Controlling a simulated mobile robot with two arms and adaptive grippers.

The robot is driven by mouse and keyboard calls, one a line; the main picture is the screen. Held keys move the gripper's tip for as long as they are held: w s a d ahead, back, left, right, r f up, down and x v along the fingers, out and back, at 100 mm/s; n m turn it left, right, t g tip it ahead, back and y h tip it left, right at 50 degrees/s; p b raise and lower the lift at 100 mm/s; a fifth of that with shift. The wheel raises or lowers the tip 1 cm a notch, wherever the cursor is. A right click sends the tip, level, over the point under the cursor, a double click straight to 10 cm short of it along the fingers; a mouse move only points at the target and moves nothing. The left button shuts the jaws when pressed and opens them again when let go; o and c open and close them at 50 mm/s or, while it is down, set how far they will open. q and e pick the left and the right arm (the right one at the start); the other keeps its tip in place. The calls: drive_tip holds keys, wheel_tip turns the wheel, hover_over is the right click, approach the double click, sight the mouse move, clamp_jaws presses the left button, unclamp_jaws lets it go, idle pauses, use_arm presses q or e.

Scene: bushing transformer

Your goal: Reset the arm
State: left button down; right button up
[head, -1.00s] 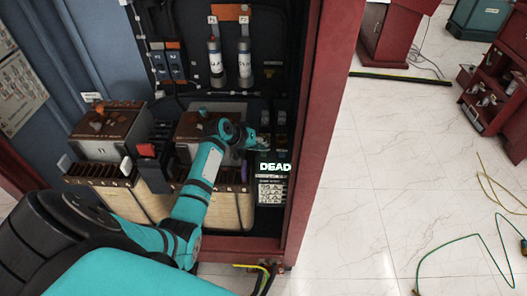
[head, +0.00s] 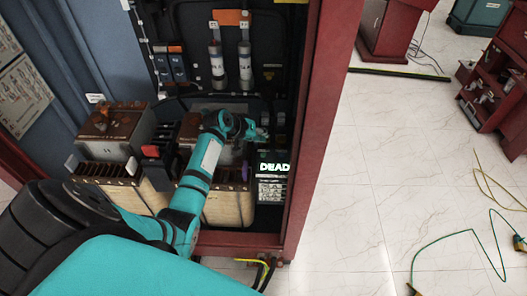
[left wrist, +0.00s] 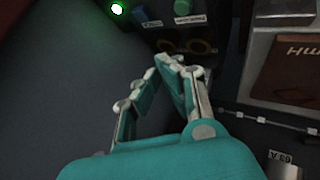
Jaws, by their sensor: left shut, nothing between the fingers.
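My left arm (head: 197,172) is teal and reaches into the open red cabinet (head: 318,120) in the head view. My left gripper (head: 262,133) is inside the cabinet, just above the lit "DEAD" display (head: 274,167). In the left wrist view the gripper (left wrist: 168,62) has its fingers brought together, with nothing held. Beyond the fingertips is a dark panel with a lit green lamp (left wrist: 117,9), a green knob (left wrist: 183,7) and a blue switch (left wrist: 141,17). I cannot tell whether the fingertips touch the panel. My right gripper is not in view.
Brown-topped transformer blocks (head: 117,122) stand left of and behind my arm. The cabinet's right post is close to the gripper. The pale floor (head: 350,190) at right is mostly open, with a loose green cable (head: 452,233).

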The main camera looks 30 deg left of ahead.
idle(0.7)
use_arm(q)
drive_tip(key=s+d+f+m+g+y, duration=0.1)
drive_tip(key=s+d+f+m+g, duration=0.15)
drive_tip(key=s+d, duration=0.45)
drive_tip(key=s+d+f+m+g, duration=0.1)
drive_tip(key=s+d+f+m, duration=0.2)
drive_tip(key=s, duration=0.8)
drive_tip(key=s+d+r+m+g+y, duration=0.1)
drive_tip(key=s+d+r, duration=0.3)
drive_tip(key=s, duration=0.4)
drive_tip(key=s+d+r+m+g, duration=0.1)
drive_tip(key=s+d+r, duration=0.25)
drive_tip(key=s, duration=0.55)
wheel_tip(320, 180, down, 27)
drive_tip(key=g+b, duration=0.1)
drive_tip(key=b, duration=0.1)
drive_tip(key=s+a+f+g+b, duration=0.1)
drive_tip(key=s+a+f, duration=0.1)
drive_tip(key=s+f, duration=1.6)
drive_tip(key=shift+a+f+y, duration=0.3)
drive_tip(key=shift+f, duration=0.2)
